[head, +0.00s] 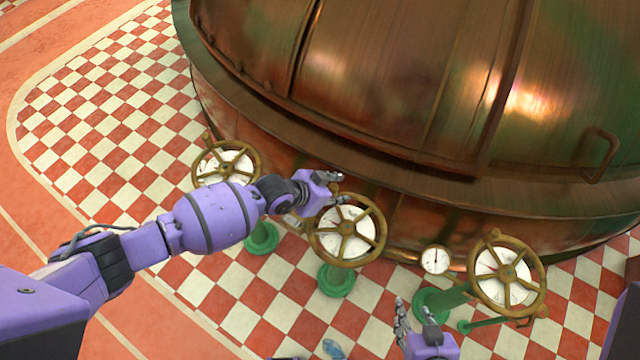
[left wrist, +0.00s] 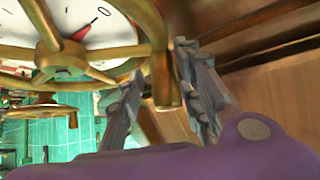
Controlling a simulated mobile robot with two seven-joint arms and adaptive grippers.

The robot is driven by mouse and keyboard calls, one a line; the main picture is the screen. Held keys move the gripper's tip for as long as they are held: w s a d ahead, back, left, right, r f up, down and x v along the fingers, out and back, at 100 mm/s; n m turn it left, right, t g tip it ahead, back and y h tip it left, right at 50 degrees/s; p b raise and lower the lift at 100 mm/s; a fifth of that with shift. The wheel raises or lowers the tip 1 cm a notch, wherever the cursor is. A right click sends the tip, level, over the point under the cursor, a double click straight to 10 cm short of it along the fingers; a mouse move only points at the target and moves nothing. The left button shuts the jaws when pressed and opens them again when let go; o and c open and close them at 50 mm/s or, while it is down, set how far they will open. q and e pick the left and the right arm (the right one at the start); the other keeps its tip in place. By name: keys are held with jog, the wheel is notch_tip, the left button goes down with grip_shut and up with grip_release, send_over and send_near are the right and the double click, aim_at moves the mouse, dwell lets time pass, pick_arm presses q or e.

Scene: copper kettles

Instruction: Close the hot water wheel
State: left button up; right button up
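Three brass spoked wheels with white dials stand along the copper kettle: a left wheel (head: 225,163), a middle wheel (head: 346,228) and a right wheel (head: 507,276). I cannot tell from any label which is the hot water wheel. My left gripper (head: 339,187) is at the top rim of the middle wheel. In the left wrist view its two fingers (left wrist: 160,88) are apart, with the wheel's brass rim showing between them; contact is unclear. That dial (left wrist: 92,28) shows a red pointer and a 0. My right gripper (head: 416,318) is open and empty, left of the right wheel.
The large copper kettle (head: 390,80) fills the back, with a projecting rim above the wheels. A small gauge (head: 435,260) sits between the middle and right wheels. Green pedestals (head: 336,280) stand below the wheels. The checkered floor (head: 110,120) is clear at the left.

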pick_arm(q)
jog(key=shift+a+r, duration=0.4)
jog(key=v, duration=1.1)
jog(key=shift+s, duration=0.25)
jog(key=shift+f, duration=0.1)
